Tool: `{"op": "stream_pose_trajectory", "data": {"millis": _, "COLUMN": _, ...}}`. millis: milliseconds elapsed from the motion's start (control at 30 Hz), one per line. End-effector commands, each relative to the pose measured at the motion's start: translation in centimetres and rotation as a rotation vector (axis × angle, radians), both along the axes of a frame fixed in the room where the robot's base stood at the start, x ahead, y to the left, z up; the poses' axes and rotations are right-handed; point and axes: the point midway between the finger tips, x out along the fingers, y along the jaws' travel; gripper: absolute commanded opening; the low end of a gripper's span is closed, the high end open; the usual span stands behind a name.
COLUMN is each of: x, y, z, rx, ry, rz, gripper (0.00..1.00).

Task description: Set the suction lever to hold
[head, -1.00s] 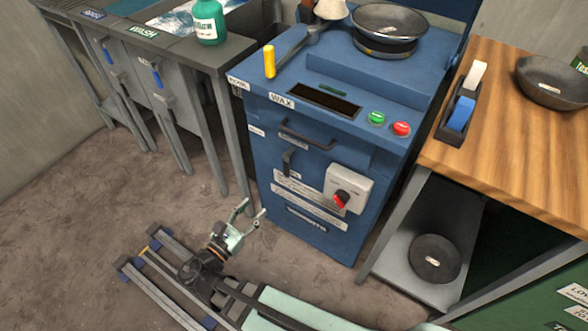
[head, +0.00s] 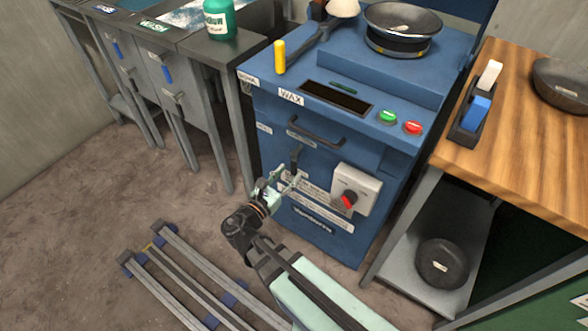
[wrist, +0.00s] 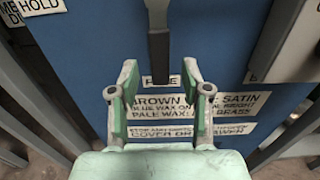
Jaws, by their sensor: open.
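The dark lever (head: 296,158) hangs on the front of the blue machine (head: 330,145), below a dark bar handle (head: 318,132). In the wrist view the lever (wrist: 158,40) points straight down at top centre, its upper end cut off. A HOLD label (wrist: 38,6) is at the upper left, away from the lever's tip. Another label (wrist: 160,80), partly legible, lies just under the tip. My gripper (head: 284,182) is in front of the panel; in the wrist view my gripper (wrist: 161,75) is open, its fingers either side of the lever's line. Contact is not visible.
A grey box with a red knob (head: 350,198) sits right of the lever. Green (head: 387,117) and red (head: 412,128) buttons are above. A wooden table (head: 505,140) stands right, a grey sink bench (head: 205,50) left.

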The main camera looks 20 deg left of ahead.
Motion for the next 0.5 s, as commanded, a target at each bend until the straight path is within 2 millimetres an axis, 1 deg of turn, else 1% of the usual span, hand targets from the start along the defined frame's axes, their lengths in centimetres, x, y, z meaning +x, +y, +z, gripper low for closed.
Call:
{"op": "stream_pose_trajectory", "data": {"millis": 33, "x": 0.8, "y": -0.3, "z": -0.1, "rx": 0.001, "ry": 0.000, "rz": -0.004, "gripper": 0.48}}
{"op": "stream_pose_trajectory", "data": {"millis": 100, "x": 1.6, "y": -0.6, "z": -0.1, "rx": 0.001, "ry": -0.001, "rz": -0.002, "gripper": 0.48}}
{"op": "stream_pose_trajectory", "data": {"millis": 200, "x": 2.5, "y": -0.9, "z": 0.0, "rx": 0.001, "ry": -0.001, "rz": -0.002, "gripper": 0.48}}
{"op": "stream_pose_trajectory", "data": {"millis": 333, "x": 3.1, "y": -1.1, "z": 0.0, "rx": 0.001, "ry": -0.001, "rz": 0.000, "gripper": 0.48}}
{"op": "stream_pose_trajectory", "data": {"millis": 500, "x": 3.4, "y": -1.2, "z": 0.0, "rx": 0.000, "ry": -0.001, "rz": 0.000, "gripper": 0.48}}
